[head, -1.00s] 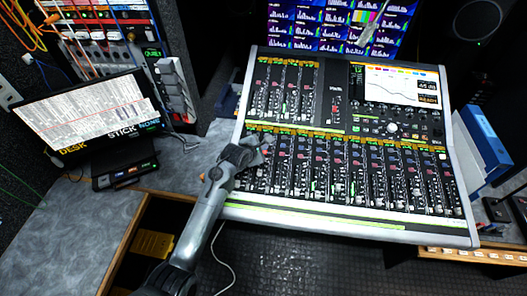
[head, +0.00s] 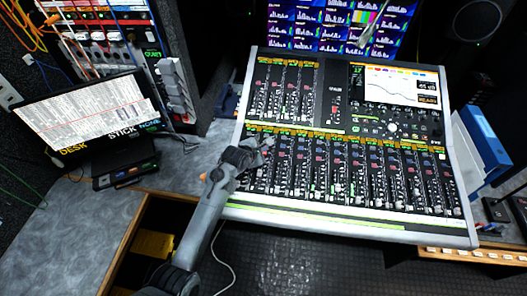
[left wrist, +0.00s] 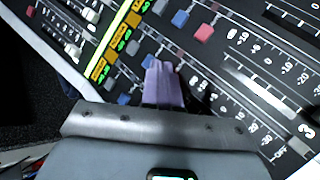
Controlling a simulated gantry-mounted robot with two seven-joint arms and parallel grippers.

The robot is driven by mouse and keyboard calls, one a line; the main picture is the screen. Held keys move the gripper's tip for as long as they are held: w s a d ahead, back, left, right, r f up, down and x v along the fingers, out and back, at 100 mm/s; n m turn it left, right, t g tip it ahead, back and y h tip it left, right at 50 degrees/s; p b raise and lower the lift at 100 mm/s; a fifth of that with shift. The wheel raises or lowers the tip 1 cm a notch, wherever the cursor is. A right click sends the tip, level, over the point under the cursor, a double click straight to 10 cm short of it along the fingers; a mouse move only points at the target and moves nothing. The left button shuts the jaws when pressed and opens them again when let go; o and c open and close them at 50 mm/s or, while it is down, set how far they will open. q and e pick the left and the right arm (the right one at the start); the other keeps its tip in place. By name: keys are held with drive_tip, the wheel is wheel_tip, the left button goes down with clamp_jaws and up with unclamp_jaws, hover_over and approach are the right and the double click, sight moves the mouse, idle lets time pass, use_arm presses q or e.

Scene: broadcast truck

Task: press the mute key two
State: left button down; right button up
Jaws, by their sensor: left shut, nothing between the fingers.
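The mixing console (head: 330,226) stands in the middle of the head view, with rows of faders and small coloured keys. My left gripper (head: 268,143) is over the left end of its lower channel row. In the left wrist view its pale purple fingers (left wrist: 163,84) are shut and empty, low over the channel strips. I cannot tell which is mute key two, or whether the fingers touch the panel. My right gripper is not in view.
A laptop-like screen (head: 85,112) and a small dark box (head: 124,170) stand on the grey desk at left. A patch rack (head: 100,40) is behind them. Blue binders (head: 485,140) stand right of the console. Space above the console's right half is clear.

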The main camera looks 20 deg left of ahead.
use_arm(q)
drive_tip(key=shift+f, duration=0.45)
idle(0.7)
drive_tip(key=shift+r, duration=0.15)
drive_tip(key=shift+r+p, duration=0.75)
drive_tip(key=shift+p, duration=0.55)
drive_tip(key=shift+r, duration=0.1)
drive_tip(key=shift+s+r+p, duration=0.15)
drive_tip(key=shift+r+p, duration=0.65)
drive_tip(key=shift+p, duration=0.2)
drive_tip(key=r+p, duration=0.2)
drive_tip(key=p, duration=0.1)
drive_tip(key=r+p, duration=0.2)
drive_tip(key=shift+s+d, duration=0.1)
drive_tip(key=shift+s, duration=0.2)
drive_tip(key=shift+s, duration=0.1)
